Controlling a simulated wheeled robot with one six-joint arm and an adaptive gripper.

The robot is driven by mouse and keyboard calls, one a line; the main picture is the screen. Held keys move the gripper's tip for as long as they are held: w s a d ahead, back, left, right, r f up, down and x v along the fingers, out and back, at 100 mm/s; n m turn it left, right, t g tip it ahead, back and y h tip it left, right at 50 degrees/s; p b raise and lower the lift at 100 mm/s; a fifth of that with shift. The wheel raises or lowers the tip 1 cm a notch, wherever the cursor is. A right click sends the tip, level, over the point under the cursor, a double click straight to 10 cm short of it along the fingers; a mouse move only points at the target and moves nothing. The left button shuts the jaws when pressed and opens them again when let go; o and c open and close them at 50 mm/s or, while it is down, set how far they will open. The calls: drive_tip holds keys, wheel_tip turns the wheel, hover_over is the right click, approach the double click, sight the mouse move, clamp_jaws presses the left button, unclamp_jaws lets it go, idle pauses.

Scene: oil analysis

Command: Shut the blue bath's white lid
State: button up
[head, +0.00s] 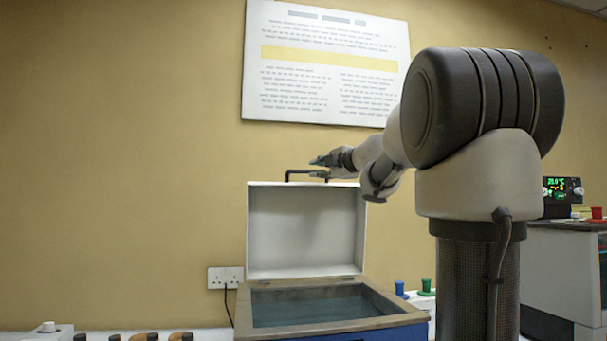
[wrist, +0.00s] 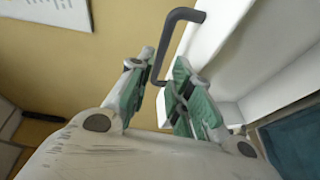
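The blue bath (head: 408,334) stands on the bench with its white lid (head: 300,232) raised upright at the back. The open top shows liquid inside. A black bar handle (head: 290,174) is on the lid's top edge. My gripper (head: 322,161) is at the right part of this handle, above the lid. In the wrist view, my gripper (wrist: 160,66) is open, with its green-padded fingers on either side of the black handle (wrist: 167,40). The bar lies close to the left finger; I cannot tell whether they touch. The white lid (wrist: 225,35) fills the upper right there.
A wall socket (head: 225,277) with a cable is left of the bath. Blue (head: 400,288) and green (head: 427,286) knobs are to its right. Another device with a green display (head: 556,187) stands farther right. Several small dark and brown items line the bench at lower left.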

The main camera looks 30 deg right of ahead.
sight(305, 172)
drive_tip(key=shift+n+y, duration=0.3)
drive_tip(key=shift+n, duration=0.1)
drive_tip(key=w, duration=0.2)
drive_tip(key=w+a, duration=0.1)
drive_tip(key=w, duration=0.5)
drive_tip(key=shift+a+f, duration=0.2)
drive_tip(key=shift+a, duration=0.05)
clamp_jaws()
